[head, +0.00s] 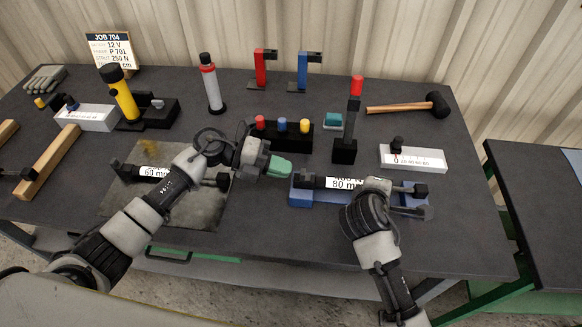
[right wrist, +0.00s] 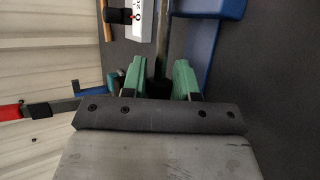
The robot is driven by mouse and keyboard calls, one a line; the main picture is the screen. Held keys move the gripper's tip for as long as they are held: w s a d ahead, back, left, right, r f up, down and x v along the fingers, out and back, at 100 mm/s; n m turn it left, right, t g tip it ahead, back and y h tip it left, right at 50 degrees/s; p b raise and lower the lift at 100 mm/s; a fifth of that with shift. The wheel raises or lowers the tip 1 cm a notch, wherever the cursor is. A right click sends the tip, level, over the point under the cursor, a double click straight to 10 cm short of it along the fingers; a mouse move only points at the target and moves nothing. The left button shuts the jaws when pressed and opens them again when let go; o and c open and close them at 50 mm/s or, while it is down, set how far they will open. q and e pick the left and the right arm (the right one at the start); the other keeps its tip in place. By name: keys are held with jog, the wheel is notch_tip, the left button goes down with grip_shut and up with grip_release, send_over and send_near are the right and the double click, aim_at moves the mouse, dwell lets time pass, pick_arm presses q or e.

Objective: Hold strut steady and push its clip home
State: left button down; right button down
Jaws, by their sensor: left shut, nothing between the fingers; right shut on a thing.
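A black strut (head: 318,182) with a white label reading 80 m lies along a blue cradle (head: 300,199) at the front middle of the bench. Its black end fitting (head: 417,191) shows at the right. My right gripper (right wrist: 159,80) is shut on the strut; the black part and grey rod (right wrist: 163,32) show between its green fingers. In the head view my right wrist hides the strut's middle. My left gripper (head: 280,167) is shut and empty, its green fingers just above and left of the strut's left end. I cannot make out the clip.
Another strut (head: 154,172) marked 60 mm lies on a grey mat (head: 125,203) under my left arm. Behind stand a black block with coloured knobs (head: 283,138), an upright red-topped tool (head: 345,148) and a white block (head: 412,158). A mallet (head: 405,106) lies back right.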

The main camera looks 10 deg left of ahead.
pick_arm(q)
jog(key=v, duration=1.1)
jog(key=shift+a, duration=0.3)
jog(key=shift+w+f, duration=0.1)
pick_arm(e)
jog(key=shift+d, duration=0.1)
jog(key=c, duration=0.8)
grip_release()
